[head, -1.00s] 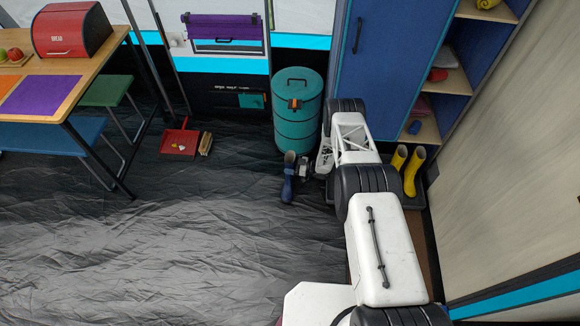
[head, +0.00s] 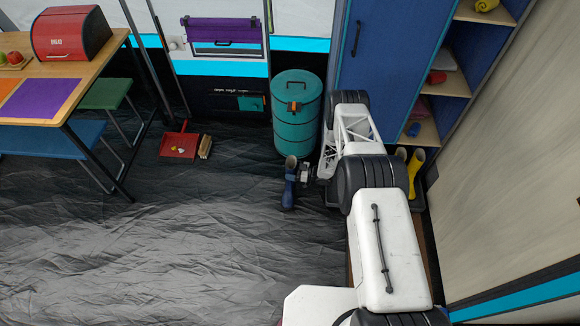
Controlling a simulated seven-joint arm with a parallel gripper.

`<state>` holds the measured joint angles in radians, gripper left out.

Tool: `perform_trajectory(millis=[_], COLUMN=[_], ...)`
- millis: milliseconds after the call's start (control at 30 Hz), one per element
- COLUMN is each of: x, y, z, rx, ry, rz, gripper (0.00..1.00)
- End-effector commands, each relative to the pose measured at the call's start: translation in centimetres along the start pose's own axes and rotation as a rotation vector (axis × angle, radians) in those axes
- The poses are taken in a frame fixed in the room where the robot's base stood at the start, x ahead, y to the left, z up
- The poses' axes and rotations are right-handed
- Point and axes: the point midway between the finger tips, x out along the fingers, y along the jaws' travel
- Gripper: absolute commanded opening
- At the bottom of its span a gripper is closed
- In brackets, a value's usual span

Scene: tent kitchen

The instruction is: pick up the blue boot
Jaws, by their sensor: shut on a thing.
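The blue boot (head: 289,186) stands about upright in front of the teal canister, left of my arm. My gripper (head: 303,173) reaches it from the right, near the top of its shaft, and is shut on it. The fingertips are small and partly hidden at this distance. I cannot tell whether the sole touches the floor.
The teal canister (head: 296,110) stands just behind the boot. Yellow boots (head: 414,172) stand at the right, partly behind my arm, by the blue cabinet (head: 378,70). A red dustpan (head: 180,144) and brush (head: 205,146) lie left. The dark floor (head: 200,240) in front is clear.

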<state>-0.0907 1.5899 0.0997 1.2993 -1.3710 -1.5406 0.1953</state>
Motion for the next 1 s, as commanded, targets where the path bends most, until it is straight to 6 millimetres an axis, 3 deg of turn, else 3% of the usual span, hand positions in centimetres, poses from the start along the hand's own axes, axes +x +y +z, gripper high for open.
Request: perform_trajectory(millis=[533, 733, 1000], x=[-3.6, -4.3, -4.6], y=[-8.6, -10.3, -11.0], z=[-0.6, -0.7, -0.7], rx=[0.001, 0.0, -0.002], ry=[0.0, 0.001, 0.001], rz=[0.001, 0.001, 0.0], gripper=[0.17, 0.17, 0.17])
